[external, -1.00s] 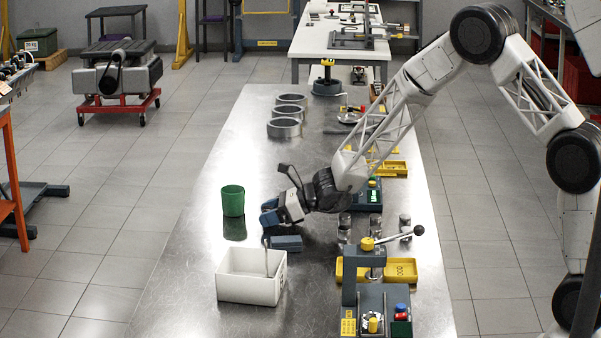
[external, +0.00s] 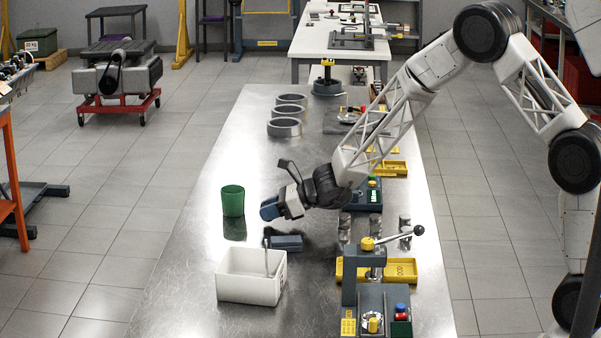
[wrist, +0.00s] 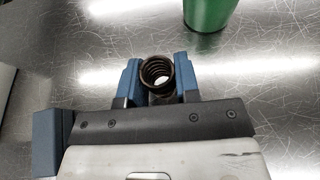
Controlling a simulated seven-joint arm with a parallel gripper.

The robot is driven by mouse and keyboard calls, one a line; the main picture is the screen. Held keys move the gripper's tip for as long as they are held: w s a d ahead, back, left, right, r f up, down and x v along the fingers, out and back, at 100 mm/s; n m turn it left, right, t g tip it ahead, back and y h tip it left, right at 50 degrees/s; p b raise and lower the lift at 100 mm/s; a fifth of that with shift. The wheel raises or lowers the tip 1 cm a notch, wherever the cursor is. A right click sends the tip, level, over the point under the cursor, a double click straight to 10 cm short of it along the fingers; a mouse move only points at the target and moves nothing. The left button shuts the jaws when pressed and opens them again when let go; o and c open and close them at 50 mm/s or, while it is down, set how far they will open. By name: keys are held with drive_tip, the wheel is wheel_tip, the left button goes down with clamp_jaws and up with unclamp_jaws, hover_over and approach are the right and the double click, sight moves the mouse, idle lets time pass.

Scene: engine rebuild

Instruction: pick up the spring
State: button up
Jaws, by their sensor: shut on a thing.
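The spring (wrist: 157,73) is a dark coil seen end-on in the wrist view, between the two blue fingers of my gripper (wrist: 158,80). The fingers are shut on it from both sides. In the external view my gripper (external: 270,208) is above the steel table, to the right of the green cup and behind the white bin. The spring cannot be made out in the external view.
A green cup (external: 232,201) stands close to my gripper, and it also shows in the wrist view (wrist: 207,12). A white bin (external: 248,278) and a blue-grey block (external: 286,243) are in front. A lever press (external: 372,285) stands at right. Metal rings (external: 284,127) lie behind.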

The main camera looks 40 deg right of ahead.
drive_tip(key=shift+s+d+r, duration=0.1)
drive_tip(key=shift+s+r, duration=0.1)
drive_tip(key=shift+r, duration=0.45)
drive_tip(key=shift+s+d+r, duration=0.1)
drive_tip(key=shift+s+r, duration=0.1)
drive_tip(key=shift+r, duration=0.4)
drive_tip(key=s+d, duration=0.1)
drive_tip(key=s, duration=0.3)
drive_tip(key=s+d+r, duration=0.1)
drive_tip(key=s+d, duration=0.1)
drive_tip(key=s, duration=0.3)
drive_tip(key=s+d, duration=0.1)
drive_tip(key=s, duration=0.4)
drive_tip(key=shift+s+d+r, duration=0.15)
drive_tip(key=shift+s+d, duration=0.05)
drive_tip(key=shift+s, duration=0.05)
drive_tip(key=shift+s+a+r, duration=0.1)
